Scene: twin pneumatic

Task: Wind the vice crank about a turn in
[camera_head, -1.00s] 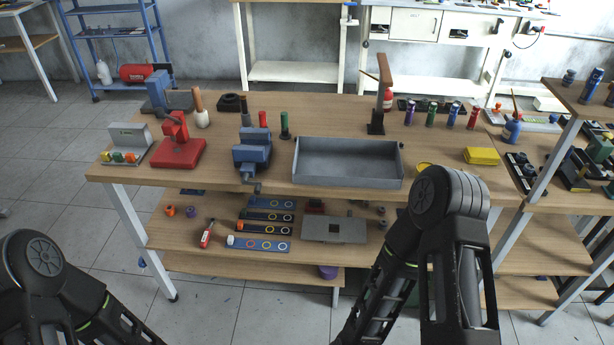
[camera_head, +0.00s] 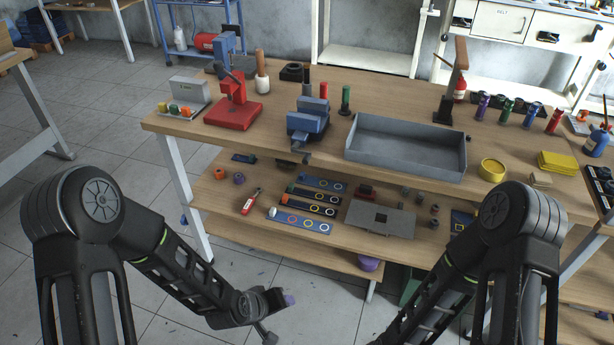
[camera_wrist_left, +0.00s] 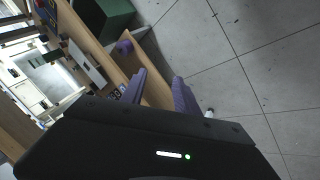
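The blue vice (camera_head: 308,122) stands on the front edge of the upper bench top, left of the grey metal tray. Its dark crank (camera_head: 293,158) hangs at the vice's front, just past the bench edge; its details are too small to read. My left gripper (camera_head: 280,303) is low in front of the bench, well below and apart from the crank. In the left wrist view the purple fingers of the left gripper (camera_wrist_left: 160,88) stand apart with nothing between them. My right arm shows at the lower right, but its gripper is out of view.
The grey tray (camera_head: 405,165) sits right of the vice. A red press (camera_head: 235,110) stands to its left. Green and red cylinders stand behind the vice. The lower shelf (camera_head: 225,205) holds strips with rings, a grey plate and small parts. The floor before the bench is clear.

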